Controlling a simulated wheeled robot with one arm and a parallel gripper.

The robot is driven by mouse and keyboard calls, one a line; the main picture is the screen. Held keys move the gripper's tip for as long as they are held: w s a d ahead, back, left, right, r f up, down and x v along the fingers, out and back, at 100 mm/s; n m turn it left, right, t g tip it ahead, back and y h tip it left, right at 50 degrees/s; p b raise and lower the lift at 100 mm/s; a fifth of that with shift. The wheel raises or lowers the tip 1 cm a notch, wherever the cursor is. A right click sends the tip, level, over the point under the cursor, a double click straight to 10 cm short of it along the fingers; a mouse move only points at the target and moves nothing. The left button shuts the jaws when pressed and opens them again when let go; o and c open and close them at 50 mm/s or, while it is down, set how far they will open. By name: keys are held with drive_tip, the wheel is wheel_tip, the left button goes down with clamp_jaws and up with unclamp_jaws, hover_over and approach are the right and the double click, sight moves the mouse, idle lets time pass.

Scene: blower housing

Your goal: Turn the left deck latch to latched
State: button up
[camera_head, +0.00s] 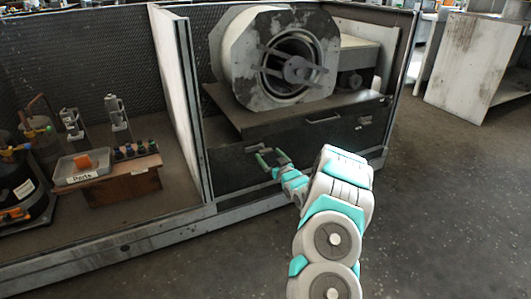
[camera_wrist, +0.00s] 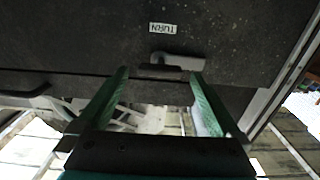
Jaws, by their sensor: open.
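A grey deck latch (camera_wrist: 180,60) shows in the wrist view on the dark front panel, beside a small white label reading TURN upside down. Its lever lies roughly sideways, with a darker piece at its left end. My gripper (camera_wrist: 160,74) is open and empty, its two green fingers pointing at the panel on either side of the latch's line. I cannot tell whether they touch it. In the head view my gripper (camera_head: 271,157) is at the left part of the dark front panel under the blower housing (camera_head: 238,62); the latch is hard to make out there.
A bar handle (camera_head: 322,120) sits on the deck front (camera_head: 345,134) to the right of my gripper. A white partition (camera_head: 176,85) stands to the left, with a Parts tray (camera_head: 84,177) and bottles beyond it. The floor (camera_head: 440,210) at right is clear.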

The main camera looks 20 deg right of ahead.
sight(267, 152)
drive_tip(key=shift+w, duration=1.8)
drive_tip(key=shift+a, duration=0.1)
clamp_jaws()
